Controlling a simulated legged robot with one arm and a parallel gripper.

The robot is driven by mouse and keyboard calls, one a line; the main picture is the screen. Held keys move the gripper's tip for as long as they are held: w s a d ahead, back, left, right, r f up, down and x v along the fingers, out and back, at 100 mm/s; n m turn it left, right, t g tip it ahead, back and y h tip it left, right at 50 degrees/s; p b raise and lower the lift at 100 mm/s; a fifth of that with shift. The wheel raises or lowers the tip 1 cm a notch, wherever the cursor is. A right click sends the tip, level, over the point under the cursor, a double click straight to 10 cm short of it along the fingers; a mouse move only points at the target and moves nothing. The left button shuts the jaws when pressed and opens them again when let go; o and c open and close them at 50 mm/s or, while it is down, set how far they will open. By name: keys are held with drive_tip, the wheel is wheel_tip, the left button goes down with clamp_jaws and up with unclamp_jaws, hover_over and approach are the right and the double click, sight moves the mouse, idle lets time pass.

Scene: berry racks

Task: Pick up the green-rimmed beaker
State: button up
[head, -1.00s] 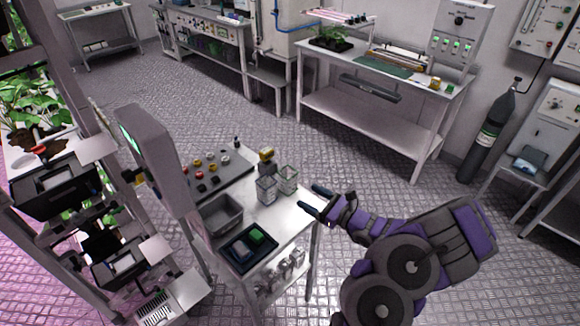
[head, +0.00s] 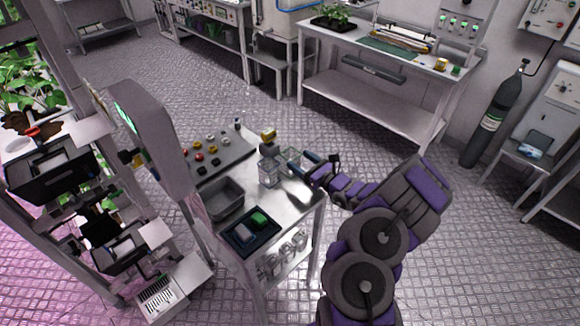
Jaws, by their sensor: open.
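Two clear beakers stand upright side by side on the small metal bench (head: 290,207). The right one, the green-rimmed beaker (head: 285,158), is at the bench's far right side, partly hidden by my gripper; its green rim is hard to make out now. The other clear beaker (head: 268,172) stands just left of it. My gripper (head: 297,159) is open, coming from the right, with its two dark fingertips at the right beaker. I cannot tell whether they touch it or reach around it.
A yellow-topped item (head: 268,136) stands behind the beakers. A grey bin (head: 223,197), a dark tray (head: 250,232) and a panel of coloured knobs (head: 212,158) share the bench.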

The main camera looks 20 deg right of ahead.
sight(297, 159)
drive_tip(key=shift+w+a, duration=0.1)
drive_tip(key=shift+w, duration=0.45)
drive_tip(key=b+x, duration=0.1)
drive_tip(key=x, duration=0.2)
drive_tip(key=shift+w+a+f+b, duration=0.1)
drive_tip(key=shift+w+a+b, duration=0.1)
drive_tip(key=shift+a+b, duration=0.1)
drive_tip(key=shift+w+a, duration=0.25)
drive_tip(key=shift+w, duration=0.05)
drive_tip(key=shift+d, duration=0.1)
drive_tip(key=shift+d, duration=0.15)
drive_tip(key=c, duration=0.5)
drive_tip(key=shift+c, duration=1)
